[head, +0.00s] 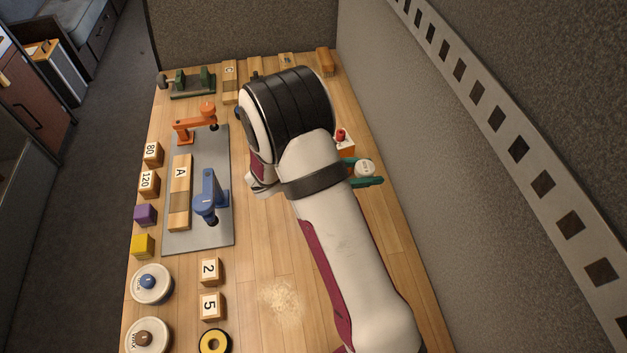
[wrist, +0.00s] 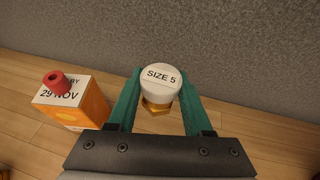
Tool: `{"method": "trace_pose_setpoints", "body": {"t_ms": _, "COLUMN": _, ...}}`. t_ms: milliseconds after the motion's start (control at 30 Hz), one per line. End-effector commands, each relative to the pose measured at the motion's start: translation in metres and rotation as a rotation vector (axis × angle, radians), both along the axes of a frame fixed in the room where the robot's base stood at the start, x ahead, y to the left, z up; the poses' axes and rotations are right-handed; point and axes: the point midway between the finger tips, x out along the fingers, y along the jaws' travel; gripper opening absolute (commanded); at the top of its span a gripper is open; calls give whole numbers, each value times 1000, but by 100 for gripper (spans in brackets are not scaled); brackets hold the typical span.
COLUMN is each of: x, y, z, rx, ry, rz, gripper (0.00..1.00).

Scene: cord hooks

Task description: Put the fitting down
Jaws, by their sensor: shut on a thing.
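The fitting is a white-capped piece with a brass-coloured lower part, and its top reads "SIZE 5". In the wrist view the fitting (wrist: 160,84) sits between the green fingers of my gripper (wrist: 160,95), which is shut on it. In the head view the fitting (head: 365,168) shows at the right of the bench, between the green fingertips of my gripper (head: 366,171). My arm covers much of the bench middle. I cannot tell whether the fitting's underside touches the wooden bench.
An orange and white carton (wrist: 75,102) with a red cap stands left of my gripper in the wrist view. A grey partition wall (wrist: 220,35) rises behind the fitting. A grey mat (head: 222,180) with clamps and board A (head: 180,200) lies to the left. Bare bench (head: 395,235) shows near the right edge.

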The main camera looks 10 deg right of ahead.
Motion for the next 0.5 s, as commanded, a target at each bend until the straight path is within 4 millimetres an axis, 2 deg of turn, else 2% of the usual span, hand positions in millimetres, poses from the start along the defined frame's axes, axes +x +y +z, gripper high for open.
{"method": "trace_pose_setpoints", "body": {"t_ms": 267, "x": 1, "y": 1, "z": 49, "rx": 1, "ry": -5, "rz": 7, "gripper": 0}}
{"method": "trace_pose_setpoints", "body": {"t_ms": 500, "x": 39, "y": 33, "z": 48, "rx": -3, "ry": -17, "rz": 234, "gripper": 0}}
